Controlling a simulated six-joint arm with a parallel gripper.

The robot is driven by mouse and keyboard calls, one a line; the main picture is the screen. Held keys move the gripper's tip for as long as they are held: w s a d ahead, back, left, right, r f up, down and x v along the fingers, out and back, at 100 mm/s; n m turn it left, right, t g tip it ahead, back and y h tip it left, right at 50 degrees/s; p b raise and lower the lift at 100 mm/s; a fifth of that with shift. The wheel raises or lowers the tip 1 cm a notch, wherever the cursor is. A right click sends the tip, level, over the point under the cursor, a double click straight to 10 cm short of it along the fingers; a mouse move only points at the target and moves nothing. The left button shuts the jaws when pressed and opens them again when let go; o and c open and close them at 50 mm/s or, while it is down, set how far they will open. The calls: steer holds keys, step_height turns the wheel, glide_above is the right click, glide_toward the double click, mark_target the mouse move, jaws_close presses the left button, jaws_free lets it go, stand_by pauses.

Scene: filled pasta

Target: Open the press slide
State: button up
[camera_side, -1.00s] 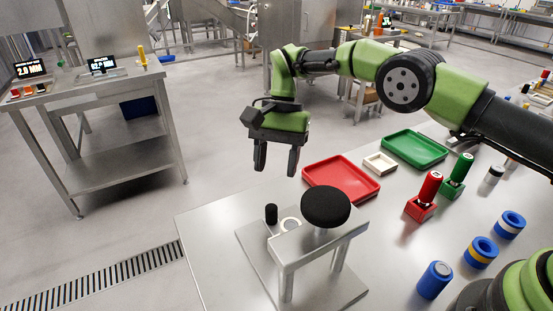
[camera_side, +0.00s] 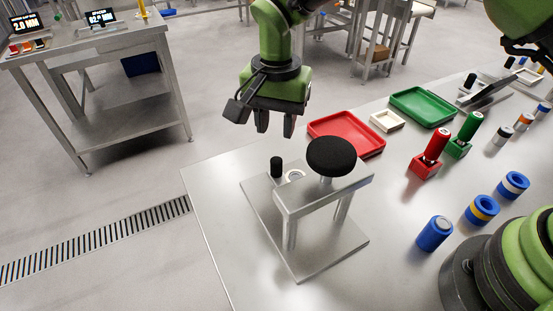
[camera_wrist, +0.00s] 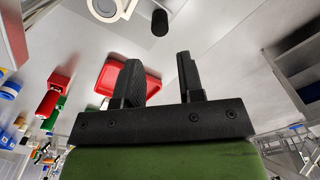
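The press stands on the steel table in the side view, with a round black knob (camera_side: 332,156) on top of its metal bridge (camera_side: 318,189). A small black upright post (camera_side: 276,167), which looks like the slide's handle, stands beside a pale ring (camera_side: 295,175) at the press's far left. In the wrist view the black post (camera_wrist: 160,22) and the white ring (camera_wrist: 108,7) show at the top edge. My gripper (camera_side: 275,124) hangs above and behind the post, apart from it. Its two black fingers (camera_wrist: 158,80) are spread with nothing between them.
A red tray (camera_side: 346,133), a small white tray (camera_side: 387,121) and a green tray (camera_side: 423,105) lie behind the press. Red (camera_side: 431,157) and green (camera_side: 463,136) stamp-like tools stand to the right. Several blue rings and cylinders sit nearer my base. The table's left part is clear.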

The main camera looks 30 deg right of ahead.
mark_target(276, 159)
step_height(276, 159, down, 10)
steer(key=shift+r, duration=0.15)
stand_by(0.3)
